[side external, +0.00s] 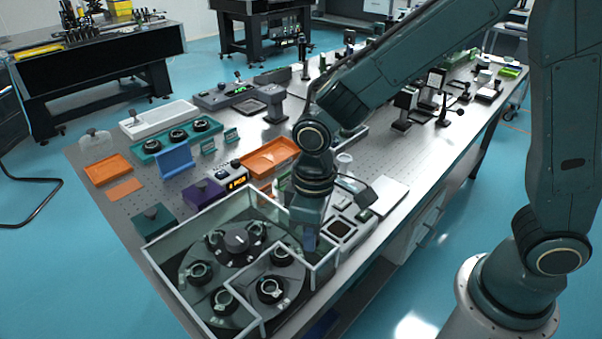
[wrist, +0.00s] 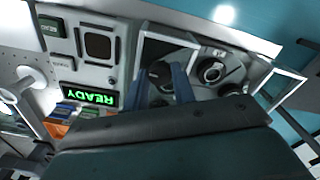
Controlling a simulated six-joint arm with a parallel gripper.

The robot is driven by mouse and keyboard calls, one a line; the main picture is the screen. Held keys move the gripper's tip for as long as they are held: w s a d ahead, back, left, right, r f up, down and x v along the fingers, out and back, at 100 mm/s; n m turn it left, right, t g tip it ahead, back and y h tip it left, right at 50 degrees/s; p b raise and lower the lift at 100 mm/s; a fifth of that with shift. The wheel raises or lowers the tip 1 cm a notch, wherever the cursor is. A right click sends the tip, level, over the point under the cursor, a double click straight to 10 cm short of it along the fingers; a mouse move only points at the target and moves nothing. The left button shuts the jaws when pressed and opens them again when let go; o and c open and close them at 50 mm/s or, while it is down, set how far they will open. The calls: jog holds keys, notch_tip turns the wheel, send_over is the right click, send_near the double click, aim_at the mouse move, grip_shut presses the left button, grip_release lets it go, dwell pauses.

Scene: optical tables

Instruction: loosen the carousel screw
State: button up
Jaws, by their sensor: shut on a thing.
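The round dark carousel (side external: 207,247) lies inside a clear-walled enclosure (side external: 152,262) at the front of the table. It carries several ring mounts (side external: 271,289) and a dark central hub (side external: 236,241). My gripper (side external: 309,240) points down at the enclosure's right-hand side, by the carousel's edge. In the wrist view, its two blue fingers (wrist: 163,87) reach into the enclosure, apart and around something small and dark. I take this for the carousel screw, but the fingers and palm hide its shape. A ring mount (wrist: 211,72) shows just right of the fingers.
A pale device with a dark square window (side external: 340,229) stands right beside my gripper. The green READY display (wrist: 90,97) is lit.

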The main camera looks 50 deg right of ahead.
jog(key=m, duration=0.5)
jog(key=shift+m, duration=0.3)
jog(key=m, duration=0.5)
jog(key=shift+m, duration=0.4)
jog(key=o, duration=1)
jog(key=shift+r, duration=0.15)
notch_tip(320, 180, up, 14)
jog(key=shift+f, duration=0.2)
